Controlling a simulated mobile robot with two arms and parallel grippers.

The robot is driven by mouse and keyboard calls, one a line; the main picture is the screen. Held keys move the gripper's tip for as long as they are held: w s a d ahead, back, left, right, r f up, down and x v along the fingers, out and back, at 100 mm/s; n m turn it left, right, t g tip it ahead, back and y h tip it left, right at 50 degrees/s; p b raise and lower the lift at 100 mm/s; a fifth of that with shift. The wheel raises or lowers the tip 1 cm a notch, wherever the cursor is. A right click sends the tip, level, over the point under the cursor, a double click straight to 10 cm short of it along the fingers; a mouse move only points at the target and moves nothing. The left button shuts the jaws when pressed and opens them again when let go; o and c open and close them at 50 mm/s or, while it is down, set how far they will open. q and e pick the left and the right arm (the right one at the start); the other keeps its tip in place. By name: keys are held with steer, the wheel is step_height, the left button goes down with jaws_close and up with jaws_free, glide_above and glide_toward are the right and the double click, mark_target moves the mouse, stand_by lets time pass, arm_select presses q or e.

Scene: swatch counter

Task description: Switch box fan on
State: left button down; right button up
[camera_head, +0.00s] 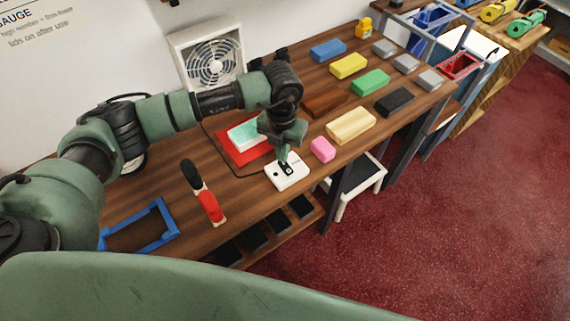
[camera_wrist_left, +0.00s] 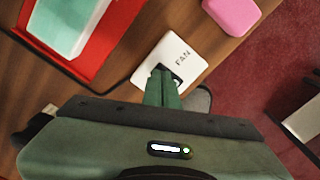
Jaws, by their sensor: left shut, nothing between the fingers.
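The white box fan (camera_head: 213,66) stands at the back of the wooden counter against the wall. A white switch plate (camera_head: 298,178) lies near the counter's front edge, with a dark rocker in its middle. In the left wrist view the plate (camera_wrist_left: 190,52) reads "FAN". My left gripper (camera_head: 284,158) points down at the plate, shut and empty. In the left wrist view its fingertips (camera_wrist_left: 164,72) are over the dark rocker and partly hide it. I cannot tell whether they touch it. My right gripper is not in view.
A pink block (camera_head: 322,149) sits just right of the plate. A red tray (camera_head: 228,145) with a teal-topped block lies behind it. Several coloured blocks fill the counter's right side.

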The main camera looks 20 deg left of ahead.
arm_select(q)
steer(key=shift+f+b, duration=0.85)
steer(key=shift+f, duration=0.15)
steer(key=shift+s+r, duration=0.1)
stand_by(0.3)
steer(key=shift+r+p, duration=0.65)
steer(key=shift+r, duration=0.15)
steer(key=shift+r+p, duration=1.4)
steer(key=shift+r, duration=1.25)
